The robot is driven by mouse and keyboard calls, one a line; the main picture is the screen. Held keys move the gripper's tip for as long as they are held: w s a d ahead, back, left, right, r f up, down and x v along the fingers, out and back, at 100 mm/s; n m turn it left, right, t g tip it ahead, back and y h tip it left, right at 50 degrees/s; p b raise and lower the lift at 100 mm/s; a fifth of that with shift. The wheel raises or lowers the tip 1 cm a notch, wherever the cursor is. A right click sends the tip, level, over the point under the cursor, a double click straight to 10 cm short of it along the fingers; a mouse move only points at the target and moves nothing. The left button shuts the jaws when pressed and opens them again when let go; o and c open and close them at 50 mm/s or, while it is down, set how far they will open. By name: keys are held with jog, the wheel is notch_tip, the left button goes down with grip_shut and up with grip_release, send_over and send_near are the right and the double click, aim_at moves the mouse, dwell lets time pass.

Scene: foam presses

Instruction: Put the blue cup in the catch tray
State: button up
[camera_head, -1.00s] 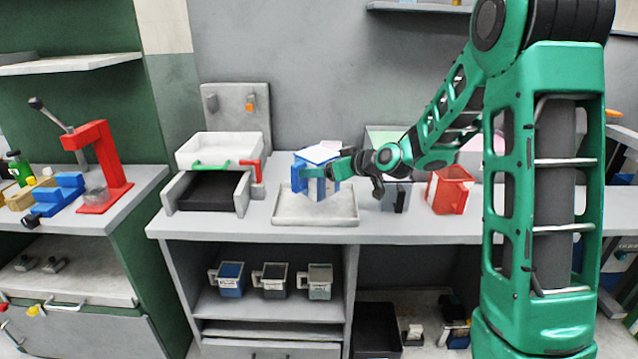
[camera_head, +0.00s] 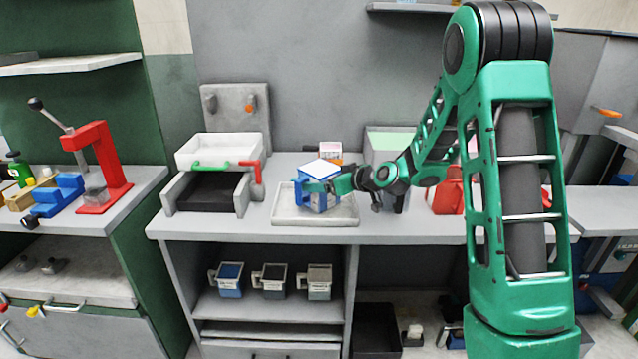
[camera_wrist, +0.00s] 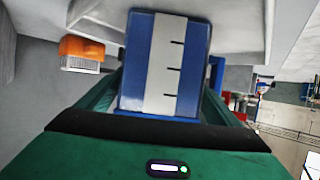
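The blue cup (camera_head: 318,200) has a white top and is upright at the catch tray (camera_head: 285,217), a shallow pale tray on the grey counter. The cup is over the tray's middle to right part; I cannot tell whether its base touches the tray floor. My gripper (camera_head: 322,187) reaches in from the right and is shut on the cup. In the wrist view the blue cup (camera_wrist: 150,70) with a pale, black-marked stripe sits between my fingers (camera_wrist: 160,100). The cup's underside is hidden.
A press with a white box (camera_head: 218,150) and red handle stands left of the tray. A small white-and-orange box (camera_head: 329,151) is behind it. Blue, black and grey mugs (camera_head: 272,281) stand on the shelf below.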

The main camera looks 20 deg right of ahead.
jog(key=shift+o, duration=0.6)
jog(key=v, duration=1.2)
jog(key=s+d+m+g+h, duration=0.2)
jog(key=s+d+m+g, duration=0.1)
jog(key=s, duration=1)
jog(key=s+d+f+m+g+h, duration=0.1)
jog(key=s+m+g, duration=0.4)
jog(key=s, duration=0.9)
jog(key=s+d+f+m+g+h, duration=0.1)
jog(key=s+d+m+g+h, duration=0.1)
jog(key=s, duration=1.2)
jog(key=d+m+g, duration=0.1)
jog(key=d+g, duration=0.1)
jog(key=d, duration=0.1)
jog(key=shift+s+d+m+h, duration=0.2)
jog(key=shift+m+h, duration=0.2)
jog(key=shift+f, duration=0.15)
jog(key=shift+w+f, duration=0.25)
jog(key=shift+w, duration=0.3)
